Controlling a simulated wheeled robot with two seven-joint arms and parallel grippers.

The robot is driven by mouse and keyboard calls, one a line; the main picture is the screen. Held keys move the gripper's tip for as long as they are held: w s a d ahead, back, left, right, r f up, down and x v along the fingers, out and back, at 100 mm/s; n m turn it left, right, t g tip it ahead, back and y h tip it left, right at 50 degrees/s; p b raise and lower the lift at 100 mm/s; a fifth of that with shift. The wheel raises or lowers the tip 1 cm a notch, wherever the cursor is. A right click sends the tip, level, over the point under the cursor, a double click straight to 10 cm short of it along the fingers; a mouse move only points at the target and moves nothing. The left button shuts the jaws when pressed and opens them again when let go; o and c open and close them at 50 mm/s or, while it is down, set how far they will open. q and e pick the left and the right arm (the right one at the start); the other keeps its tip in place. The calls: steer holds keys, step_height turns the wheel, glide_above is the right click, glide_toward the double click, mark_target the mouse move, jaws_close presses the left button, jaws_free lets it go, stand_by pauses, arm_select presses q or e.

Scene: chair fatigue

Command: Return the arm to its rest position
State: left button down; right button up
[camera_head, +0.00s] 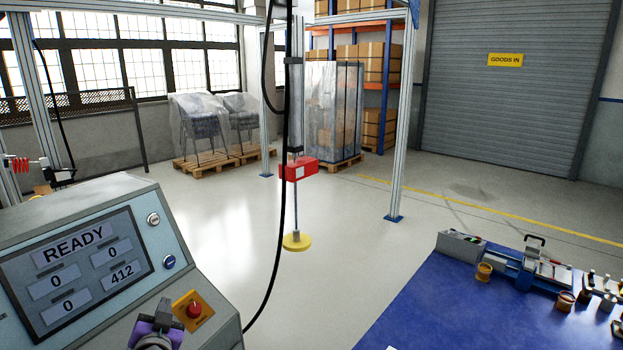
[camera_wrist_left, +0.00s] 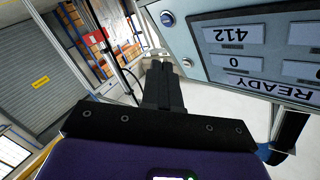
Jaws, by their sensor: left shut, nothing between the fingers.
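My left gripper (camera_head: 164,311) shows at the bottom of the head view, in front of the lower part of the control console (camera_head: 115,230). In the left wrist view the gripper's dark fingers (camera_wrist_left: 163,80) are together with nothing between them. The console screen (camera_head: 75,265) reads READY, with several number fields, one showing 412. The screen is upside down in the left wrist view (camera_wrist_left: 265,50). A red stop button (camera_head: 194,310) on a yellow plate sits just right of the gripper. My right gripper is not in view.
A blue-topped bench (camera_head: 430,310) with a vise-like device (camera_head: 530,265) and small parts stands at right. A hanging rod with a red block (camera_head: 300,170) and yellow disc (camera_head: 297,241) is ahead, beside a black cable. Grey floor (camera_head: 350,235) is open between console and bench.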

arm_select(q)
steer(key=s+d+f+n+g+h+p, duration=0.1)
steer(key=s+d+f+g+h, duration=0.2)
steer(key=f, duration=0.5)
steer(key=s+d+f+g+h+p, duration=0.1)
steer(key=s+d+f+g+p, duration=0.1)
steer(key=d+f, duration=0.5)
steer(key=s+d+f+n+g+h+p, duration=0.1)
steer(key=s+d+f+g+h, duration=0.15)
steer(key=f, duration=0.75)
steer(key=s+d+f+n+g+h+p, duration=0.1)
steer(key=s+d+f+g, duration=0.3)
steer(key=s, duration=0.6)
steer(key=s+d+f+n+g+h+p, duration=0.1)
steer(key=s+d+f+n+g+p, duration=0.1)
steer(key=s+d+f+g, duration=0.2)
steer(key=s+d+f, duration=0.3)
steer(key=s, duration=0.4)
steer(key=shift+s+d+f+g+p, duration=0.15)
steer(key=shift+s+f+g+p, duration=0.05)
steer(key=shift+s+g+p, duration=0.15)
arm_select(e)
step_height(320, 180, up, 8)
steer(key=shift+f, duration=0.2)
arm_select(q)
steer(key=shift+h, duration=0.25)
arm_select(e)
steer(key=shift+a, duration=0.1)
